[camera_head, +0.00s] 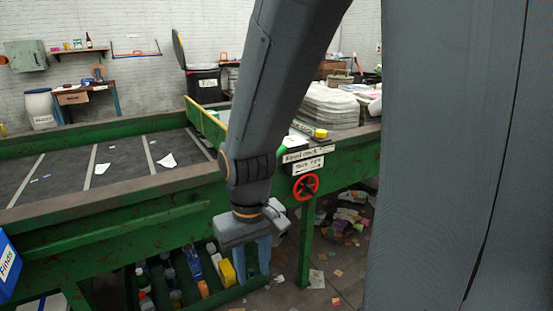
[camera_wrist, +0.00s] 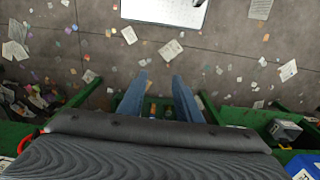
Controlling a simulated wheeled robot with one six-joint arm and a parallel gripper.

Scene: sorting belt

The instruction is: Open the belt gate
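A red handwheel (camera_head: 306,186) is on the green side of the sorting belt (camera_head: 120,213), below white signs (camera_head: 303,158) that seem to read "Feed cock" with an arrow. Part of a red ring (camera_wrist: 24,142) shows at the left edge of the wrist view, probably the same wheel. A yellow-edged green board (camera_head: 206,122) stands across the far end of the belt; I cannot tell whether it is the gate. My gripper (camera_head: 254,274) hangs left of and below the wheel, apart from it, pointing down. In the wrist view its blue fingers (camera_wrist: 158,86) are apart with nothing between them.
A lower green shelf with bottles and a yellow container (camera_head: 227,272) is beside my gripper. A blue "Finds" box (camera_head: 8,264) is at the left. Paper stacks (camera_head: 331,106) stand behind the wheel. Scraps litter the floor. My arm hides part of the belt end.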

